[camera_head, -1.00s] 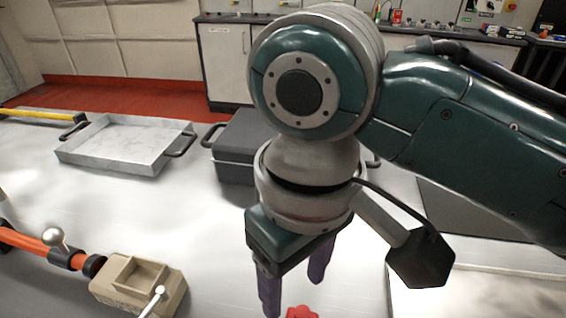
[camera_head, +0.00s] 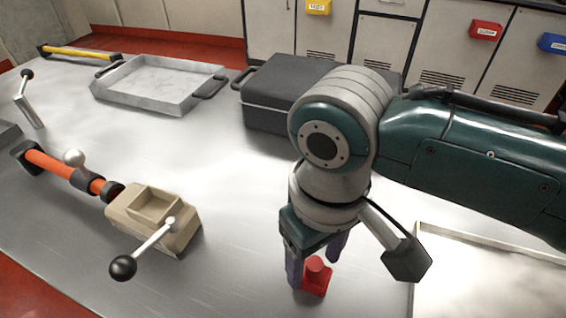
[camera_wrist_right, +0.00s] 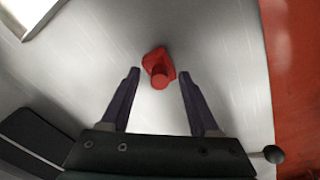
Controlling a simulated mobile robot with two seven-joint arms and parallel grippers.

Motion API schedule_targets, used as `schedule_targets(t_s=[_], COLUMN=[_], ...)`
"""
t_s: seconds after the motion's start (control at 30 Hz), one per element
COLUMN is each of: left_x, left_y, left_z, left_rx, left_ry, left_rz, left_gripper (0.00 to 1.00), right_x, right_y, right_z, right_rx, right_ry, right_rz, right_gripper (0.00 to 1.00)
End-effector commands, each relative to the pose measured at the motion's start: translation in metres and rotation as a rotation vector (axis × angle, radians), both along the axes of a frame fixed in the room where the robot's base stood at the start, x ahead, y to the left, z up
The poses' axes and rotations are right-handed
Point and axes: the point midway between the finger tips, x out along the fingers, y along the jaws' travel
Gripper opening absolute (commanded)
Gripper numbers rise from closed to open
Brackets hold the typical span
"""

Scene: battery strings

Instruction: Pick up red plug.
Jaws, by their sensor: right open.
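The red plug (camera_head: 316,277) stands on the metal table below my right gripper in the head view. My left gripper is not in view.
A beige block with a black-knobbed lever (camera_head: 160,215) joins an orange bar (camera_head: 55,168) on the left. A grey tray (camera_head: 160,85) and a dark case (camera_head: 285,95) stand behind. A pale, rimmed panel (camera_head: 480,285) lies right of the plug. Bare table surrounds the plug.

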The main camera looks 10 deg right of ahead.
Motion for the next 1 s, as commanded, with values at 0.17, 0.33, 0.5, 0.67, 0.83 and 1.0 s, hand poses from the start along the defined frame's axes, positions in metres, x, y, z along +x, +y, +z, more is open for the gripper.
schedule_targets(t_s=[0.17,0.33,0.5,0.67,0.83,1.0], left_x=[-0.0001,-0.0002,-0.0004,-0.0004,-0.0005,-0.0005], left_y=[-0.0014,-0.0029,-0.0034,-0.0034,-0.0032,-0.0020], left_z=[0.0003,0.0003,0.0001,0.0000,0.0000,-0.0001], left_rx=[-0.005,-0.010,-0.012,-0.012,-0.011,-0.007], left_ry=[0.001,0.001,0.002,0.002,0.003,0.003], left_rz=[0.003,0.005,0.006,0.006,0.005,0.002], left_gripper=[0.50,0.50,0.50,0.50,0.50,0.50], right_x=[0.0000,0.0000,0.0000,0.0001,0.0001,0.0001], right_y=[0.0001,0.0000,-0.0001,-0.0002,-0.0002,-0.0002], right_z=[0.0002,0.0004,0.0005,0.0005,0.0005,0.0005], right_rx=[0.000,0.000,0.000,0.000,0.000,0.000], right_ry=[0.000,0.000,0.000,0.000,0.000,0.000], right_rz=[0.000,0.000,-0.001,-0.001,-0.001,-0.001], right_gripper=[0.62,0.44,0.25,0.07,0.00,0.00])
